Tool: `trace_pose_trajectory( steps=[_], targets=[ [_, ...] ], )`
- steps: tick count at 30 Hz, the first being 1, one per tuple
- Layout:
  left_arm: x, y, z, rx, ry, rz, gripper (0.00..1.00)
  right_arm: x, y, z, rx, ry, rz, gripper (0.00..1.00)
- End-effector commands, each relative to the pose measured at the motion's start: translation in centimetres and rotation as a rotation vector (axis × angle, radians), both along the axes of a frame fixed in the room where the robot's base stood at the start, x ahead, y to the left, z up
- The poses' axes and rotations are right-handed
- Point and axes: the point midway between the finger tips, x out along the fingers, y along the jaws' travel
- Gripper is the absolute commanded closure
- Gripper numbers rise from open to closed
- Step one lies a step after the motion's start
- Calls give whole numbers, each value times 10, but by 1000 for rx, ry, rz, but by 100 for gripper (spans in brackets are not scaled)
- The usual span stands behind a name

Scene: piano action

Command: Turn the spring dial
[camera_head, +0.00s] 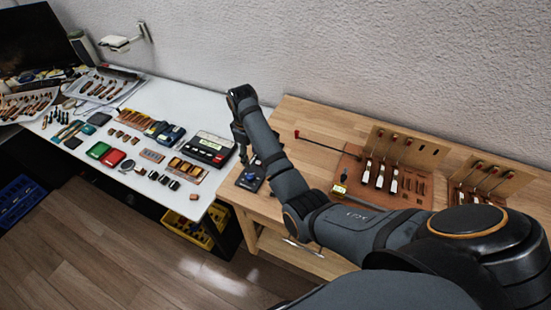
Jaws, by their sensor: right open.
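My right gripper (243,152) is open and points down, seen small at the end of my right arm. It is over the left end of the wooden bench. A small dark device with a blue part (250,179) lies on the bench just below the fingers; it may carry the spring dial, but it is too small to tell. I cannot tell whether the fingers touch it. The piano action model (384,178), a brown board with several white and dark upright parts, stands on the bench to the right. My left gripper is not in view.
A thin dark rod with a red end (318,142) stretches left of the piano model. A white table (215,113) with cases, trays and small tools stands on the left. A yellow crate (188,226) sits below it. The wall closes off the back.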

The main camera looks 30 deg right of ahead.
Motion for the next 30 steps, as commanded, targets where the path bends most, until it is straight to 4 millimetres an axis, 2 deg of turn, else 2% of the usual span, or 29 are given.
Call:
trace_pose_trajectory(
  steps=[1,3,8,13,18,22,26,30],
  targets=[
    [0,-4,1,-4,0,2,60,-2,9,1,6,-1,8,49],
    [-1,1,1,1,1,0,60,-3,11,1,4,-2,9,49],
    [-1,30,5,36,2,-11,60,-3,10,-5,3,0,9,49],
    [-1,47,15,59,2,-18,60,-3,10,-36,2,3,8,49],
    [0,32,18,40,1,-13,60,-3,10,-72,2,2,8,49],
    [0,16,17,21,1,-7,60,-2,10,-92,3,0,8,49],
    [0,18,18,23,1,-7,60,-2,10,-102,3,-2,8,49],
    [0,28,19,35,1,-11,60,-2,10,-104,3,-3,8,49]
  ],
)
